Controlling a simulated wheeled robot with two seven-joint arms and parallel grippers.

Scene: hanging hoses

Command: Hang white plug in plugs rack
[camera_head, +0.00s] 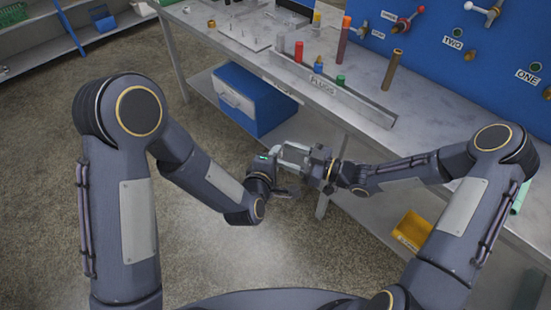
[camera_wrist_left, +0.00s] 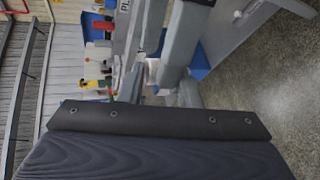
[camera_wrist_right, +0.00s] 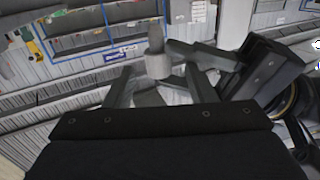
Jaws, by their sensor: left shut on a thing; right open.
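The white plug (camera_wrist_right: 157,62) shows between the fingers of my open right gripper (camera_wrist_right: 160,88) in the right wrist view. My left gripper (camera_head: 283,158) is shut on the white plug, of which a pale part (camera_wrist_left: 151,74) shows in the left wrist view. In the head view both grippers meet in front of the bench, with my right gripper (camera_head: 303,156) around the same spot. The fingers hide most of the plug there. The plugs rack (camera_head: 345,97) is a long grey rail labelled PLUGS on the bench, with a red plug (camera_head: 298,51) and a green plug (camera_head: 340,80).
The metal bench (camera_head: 430,118) stands ahead, with a blue panel (camera_head: 420,30) behind it. A tall red cylinder (camera_head: 342,40) and a brown one (camera_head: 392,70) stand on it. A blue box (camera_head: 255,100) and a yellow bin (camera_head: 411,230) sit below. Floor at left is clear.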

